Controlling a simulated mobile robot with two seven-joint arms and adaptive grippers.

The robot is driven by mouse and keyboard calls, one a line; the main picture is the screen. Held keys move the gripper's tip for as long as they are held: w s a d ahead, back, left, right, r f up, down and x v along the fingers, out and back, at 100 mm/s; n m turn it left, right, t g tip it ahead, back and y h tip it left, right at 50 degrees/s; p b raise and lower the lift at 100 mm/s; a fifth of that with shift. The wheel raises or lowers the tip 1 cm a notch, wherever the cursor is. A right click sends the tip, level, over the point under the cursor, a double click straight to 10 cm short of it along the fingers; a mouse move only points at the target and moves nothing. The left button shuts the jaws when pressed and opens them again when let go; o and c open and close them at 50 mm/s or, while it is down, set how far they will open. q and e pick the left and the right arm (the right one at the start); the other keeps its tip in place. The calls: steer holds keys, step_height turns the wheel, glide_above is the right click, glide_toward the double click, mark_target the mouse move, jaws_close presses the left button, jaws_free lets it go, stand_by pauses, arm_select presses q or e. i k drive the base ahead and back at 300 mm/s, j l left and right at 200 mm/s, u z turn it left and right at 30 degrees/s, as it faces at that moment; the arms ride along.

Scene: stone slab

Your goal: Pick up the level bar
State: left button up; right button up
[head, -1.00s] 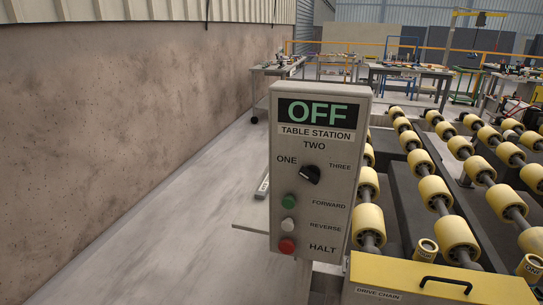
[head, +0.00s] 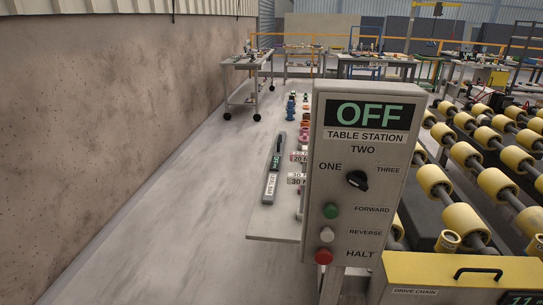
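A long, narrow grey bar (head: 270,188), which looks like the level bar, lies lengthwise near the left edge of a pale slab (head: 268,224) in the head view. It has a dark section toward its far end and a pale label with small lettering near its close end. Its right side is clear of the control box from this angle. Neither of my grippers is in view.
A grey control box (head: 365,150) reading OFF hides the slab's right part. Several coloured pieces (head: 304,135) and small number labels (head: 299,157) lie right of the bar. Yellow rollers (head: 462,222) stand at right. The floor (head: 190,200) at left is clear.

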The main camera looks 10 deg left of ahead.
mark_target(269, 196)
steer(key=i+j, duration=0.1)
steer(key=j, duration=0.55)
steer(key=k, duration=0.95)
steer(key=k+z, duration=0.1)
steer(key=z, duration=0.3)
steer(key=k+z, duration=0.1)
steer(key=z, duration=0.25)
steer(key=k+l+z, duration=0.1)
steer(key=z, duration=0.7)
steer(key=j+z, duration=0.15)
steer(key=z, duration=0.3)
steer(key=j+z, duration=0.1)
steer(key=z, duration=0.3)
steer(key=j, duration=2.9)
steer(key=k, duration=0.05)
